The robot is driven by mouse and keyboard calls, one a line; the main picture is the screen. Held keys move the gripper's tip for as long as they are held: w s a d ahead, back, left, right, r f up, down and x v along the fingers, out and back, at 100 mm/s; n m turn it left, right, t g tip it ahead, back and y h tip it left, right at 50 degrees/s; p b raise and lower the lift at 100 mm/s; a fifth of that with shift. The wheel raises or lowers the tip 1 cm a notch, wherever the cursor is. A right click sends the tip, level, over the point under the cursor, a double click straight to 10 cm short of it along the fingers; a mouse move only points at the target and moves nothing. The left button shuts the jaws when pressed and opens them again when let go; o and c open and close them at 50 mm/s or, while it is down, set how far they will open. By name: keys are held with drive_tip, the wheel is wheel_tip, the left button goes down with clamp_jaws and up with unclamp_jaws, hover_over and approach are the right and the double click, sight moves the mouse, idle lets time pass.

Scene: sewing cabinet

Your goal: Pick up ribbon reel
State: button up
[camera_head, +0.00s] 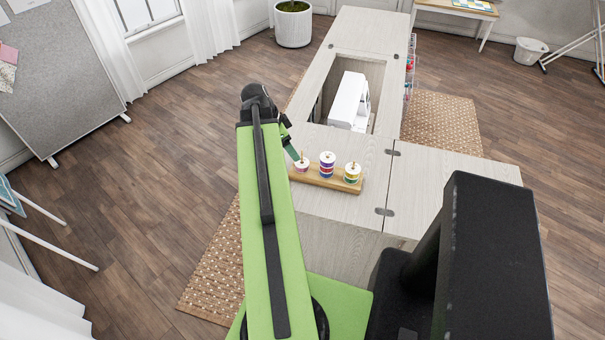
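Three small reels stand in a row on a wooden board (327,180) on the pale cabinet top. The left reel (302,167) is whitish with a pinkish band. The middle reel (327,167) is taller, with red and blue bands. The right reel (351,174) has yellow and green bands. Each has a peg at its top. I cannot tell which one is the ribbon reel. My gripper (294,154) points down at the upper left of the left reel, very close to it. It is small and partly hidden by my arm, so its opening and any contact do not show.
The pale cabinet (345,205) has a well behind the board, with a white sewing machine (348,101) in it. A hinged leaf (440,180) extends right. A woven rug (215,265) lies on the wooden floor. The cabinet top right of the board is clear.

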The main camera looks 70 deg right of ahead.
drive_tip(key=b, duration=0.3)
hover_over(301, 162)
drive_tip(key=w+a, duration=0.1)
drive_tip(key=w, duration=0.1)
drive_tip(key=f, duration=0.4)
drive_tip(key=shift+a+f, duration=0.1)
drive_tip(key=shift+a, duration=0.1)
drive_tip(key=shift+d+f, duration=0.1)
drive_tip(key=shift+f, duration=0.05)
drive_tip(key=b+x, duration=0.4)
drive_tip(key=x, duration=0.1)
drive_tip(key=shift+s+b, duration=0.2)
drive_tip(key=shift+b, duration=0.1)
drive_tip(key=c, duration=1.4)
drive_tip(key=shift+r+p, duration=0.25)
drive_tip(key=shift+p, duration=0.05)
